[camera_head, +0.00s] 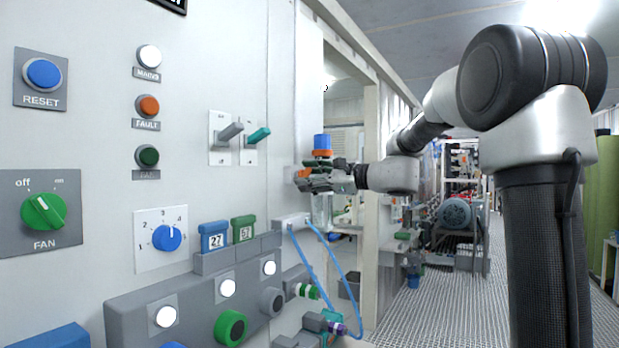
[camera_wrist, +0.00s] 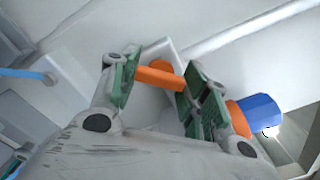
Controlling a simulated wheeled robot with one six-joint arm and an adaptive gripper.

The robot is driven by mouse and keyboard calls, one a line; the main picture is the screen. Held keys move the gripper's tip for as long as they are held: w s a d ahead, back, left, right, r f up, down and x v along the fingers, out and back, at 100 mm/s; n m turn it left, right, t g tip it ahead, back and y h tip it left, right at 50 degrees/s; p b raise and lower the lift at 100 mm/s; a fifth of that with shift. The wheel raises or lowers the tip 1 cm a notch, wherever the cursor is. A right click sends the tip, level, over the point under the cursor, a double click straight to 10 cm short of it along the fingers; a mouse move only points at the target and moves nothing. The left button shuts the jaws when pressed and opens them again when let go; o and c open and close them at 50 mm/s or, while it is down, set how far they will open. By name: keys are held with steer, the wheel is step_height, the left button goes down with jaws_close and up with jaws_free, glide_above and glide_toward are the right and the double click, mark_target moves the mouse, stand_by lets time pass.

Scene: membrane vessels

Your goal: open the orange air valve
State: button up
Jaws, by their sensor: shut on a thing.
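The orange air valve shows as an orange bar (camera_wrist: 157,76) between the green-padded fingers of my gripper (camera_wrist: 154,88) in the wrist view. The fingers are shut on this bar, and its ends are partly hidden by them. In the head view a bit of the orange valve (camera_head: 303,173) shows at the wall's far edge, mostly covered by my gripper (camera_head: 316,182). A blue cap (camera_wrist: 259,111) with an orange ring sits just beside the right finger; it also shows above my gripper in the head view (camera_head: 322,141).
The panel wall on the left carries a green fan knob (camera_head: 43,212), a blue dial (camera_head: 167,238) and two levers (camera_head: 258,137). Blue hoses (camera_head: 316,270) loop below my gripper. A door frame (camera_head: 371,230) stands close behind it. The grated aisle (camera_head: 425,315) is open at the right.

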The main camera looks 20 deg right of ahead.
steer(key=n, duration=0.6)
steer(key=shift+f+n, duration=0.1)
steer(key=shift+n, duration=0.3)
stand_by(0.3)
steer(key=o, duration=1)
steer(key=v, duration=1.2)
